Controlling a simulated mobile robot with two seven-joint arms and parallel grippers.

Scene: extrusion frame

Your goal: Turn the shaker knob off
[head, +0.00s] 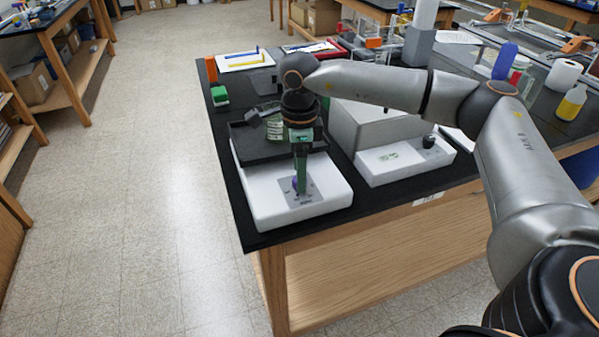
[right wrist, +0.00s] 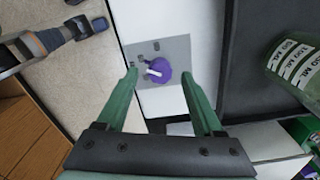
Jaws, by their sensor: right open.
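The shaker (head: 250,200) is a white box with a black platform (head: 245,143) behind its white front part, near the table's front left corner. A grey panel (head: 316,197) on its front carries a purple knob (head: 295,184). In the right wrist view the knob (right wrist: 160,72) shows a white pointer mark toward the left. My right gripper (head: 302,186) points down over the panel and partly hides the knob in the head view. In the right wrist view its green fingers (right wrist: 160,77) are open, one on each side of the knob; contact is not visible. My left gripper is not in view.
A glass bottle with a marked scale (right wrist: 292,68) is on the platform. A white device with a black knob (head: 429,141) stands right of the shaker. A green block (head: 219,96) lies behind at left. The floor aisle at left is clear.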

